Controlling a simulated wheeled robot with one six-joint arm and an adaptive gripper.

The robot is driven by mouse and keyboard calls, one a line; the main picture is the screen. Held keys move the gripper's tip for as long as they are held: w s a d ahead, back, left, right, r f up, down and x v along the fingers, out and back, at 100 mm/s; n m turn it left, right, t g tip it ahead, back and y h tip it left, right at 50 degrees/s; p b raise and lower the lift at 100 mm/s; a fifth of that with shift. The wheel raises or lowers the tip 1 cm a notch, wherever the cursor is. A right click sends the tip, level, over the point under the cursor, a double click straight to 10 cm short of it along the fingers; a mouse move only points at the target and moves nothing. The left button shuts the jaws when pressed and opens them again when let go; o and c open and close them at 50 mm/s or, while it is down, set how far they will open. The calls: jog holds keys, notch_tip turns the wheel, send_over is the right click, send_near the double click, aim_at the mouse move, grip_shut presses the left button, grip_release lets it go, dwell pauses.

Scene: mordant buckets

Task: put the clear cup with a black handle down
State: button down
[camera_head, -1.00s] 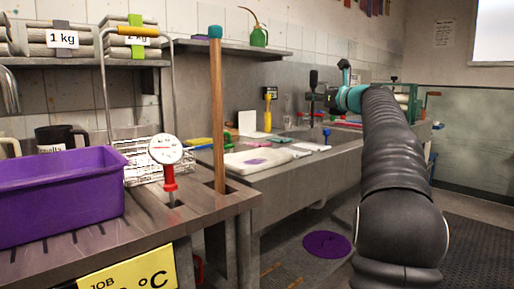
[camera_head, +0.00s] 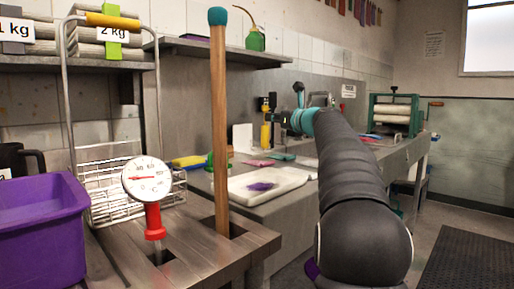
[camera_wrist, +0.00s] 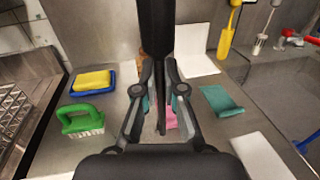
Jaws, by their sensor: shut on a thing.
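My gripper (camera_wrist: 160,78) is shut on a long, dark upright piece, which looks like the black handle (camera_wrist: 156,28) of the cup. The handle rises between the fingers to the top edge of the wrist view. The clear part of the cup cannot be made out in either view. In the head view my gripper (camera_head: 282,118) is small and far off, over the back of the grey bench. A pink item (camera_wrist: 171,118) on the bench shows partly behind the fingers.
In the wrist view, a green brush (camera_wrist: 80,121), yellow sponge (camera_wrist: 93,81), teal cloth (camera_wrist: 221,101) and white sheet (camera_wrist: 196,60) lie around the gripper. Bare grey bench shows between them. A dial thermometer (camera_head: 147,180), wooden pole (camera_head: 219,120) and purple tub (camera_head: 40,235) stand nearer.

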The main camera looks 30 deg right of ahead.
aim_at(258, 140)
jog(key=a+f, duration=0.1)
jog(key=w+a+f, duration=0.1)
jog(key=a, duration=0.1)
jog(key=w+a+f+b, duration=0.1)
jog(key=shift+w+a, duration=0.1)
jog(key=shift+a, duration=0.1)
jog(key=shift+f+b, duration=0.8)
jog(key=shift+f, duration=1.2)
jog(key=shift+f, duration=0.1)
jog(key=c, duration=1.3)
grip_release()
jog(key=s, duration=0.4)
jog(key=s+d+b, duration=0.1)
jog(key=s, duration=0.6)
jog(key=shift+s+d, duration=0.35)
jog(key=shift+s, duration=0.05)
